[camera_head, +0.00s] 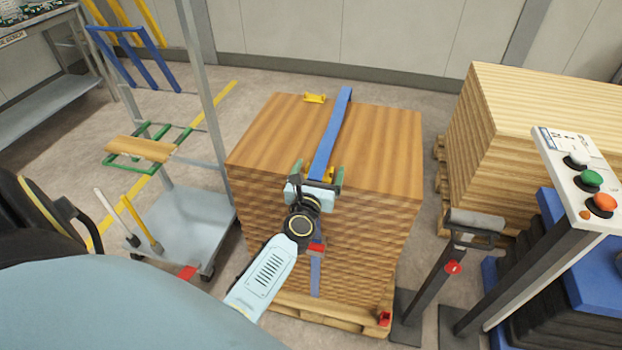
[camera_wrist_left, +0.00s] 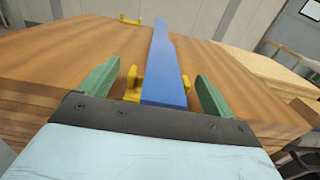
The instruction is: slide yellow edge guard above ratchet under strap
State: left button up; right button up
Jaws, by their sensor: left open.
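A blue strap (camera_head: 331,133) runs over the top of a stack of wooden boards (camera_head: 270,135) and down its front face. A yellow edge guard (camera_wrist_left: 132,84) sits at the front top edge with the strap over it, showing on both sides of the strap. Another yellow edge guard (camera_head: 314,98) lies near the far top edge, left of the strap. My left gripper (camera_head: 318,176) is open at the near edge, its green fingers on either side of the strap and near guard. A red part (camera_head: 316,247), possibly the ratchet, shows on the strap below. My right gripper is not seen.
The stack stands on a wooden pallet (camera_head: 338,312). A post (camera_head: 428,285) and a button panel (camera_head: 580,180) stand to the right, before another board stack (camera_head: 540,100). A cart (camera_head: 185,225) stands at left.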

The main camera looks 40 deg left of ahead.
pick_arm(q)
jog(key=v, duration=1)
jog(key=shift+s+b, duration=0.3)
jog(key=shift+s, duration=0.1)
jog(key=shift+d, duration=0.15)
